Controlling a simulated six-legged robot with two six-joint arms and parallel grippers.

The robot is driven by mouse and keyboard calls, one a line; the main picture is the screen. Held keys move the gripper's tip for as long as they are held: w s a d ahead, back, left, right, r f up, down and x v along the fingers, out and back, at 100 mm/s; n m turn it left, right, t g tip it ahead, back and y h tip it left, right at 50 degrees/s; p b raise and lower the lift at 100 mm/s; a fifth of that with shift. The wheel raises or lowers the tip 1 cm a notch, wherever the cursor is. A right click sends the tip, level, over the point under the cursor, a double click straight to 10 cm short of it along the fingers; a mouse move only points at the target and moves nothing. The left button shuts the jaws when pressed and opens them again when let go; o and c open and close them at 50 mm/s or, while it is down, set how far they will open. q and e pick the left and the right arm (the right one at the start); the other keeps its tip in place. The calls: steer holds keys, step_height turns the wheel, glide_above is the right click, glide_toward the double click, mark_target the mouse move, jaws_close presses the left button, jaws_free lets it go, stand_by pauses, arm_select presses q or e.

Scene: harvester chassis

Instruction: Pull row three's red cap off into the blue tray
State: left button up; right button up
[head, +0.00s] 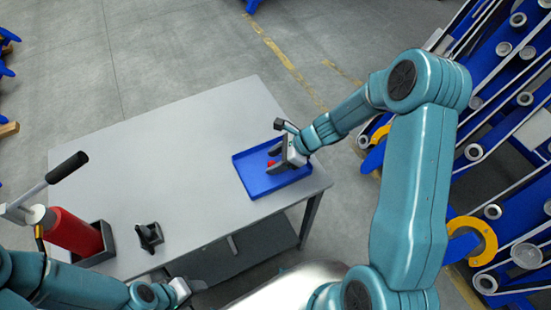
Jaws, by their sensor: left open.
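The blue tray (256,187) lies on the right end of the grey table. My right gripper (273,159) is low over the tray, reaching in from the right. A small red cap (270,163) shows between its dark fingertips. I cannot tell whether the fingers grip it or whether it rests on the tray floor. My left gripper (190,289) is at the bottom of the view, by the table's front edge, open and with nothing seen in it. Row three cannot be picked out from this view.
The grey table (180,140) is mostly clear in its middle. A red cylinder (72,232) in a dark holder, a black-handled lever (60,172) and a small dark fixture (150,236) are at the left and front. The blue harvester chassis with rollers (500,130) stands at the right.

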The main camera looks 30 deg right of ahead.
steer(key=shift+r, duration=0.1)
steer(key=p+v, duration=0.1)
steer(key=v, duration=1.5)
steer(key=shift+s+d, duration=0.1)
steer(key=shift+s, duration=0.05)
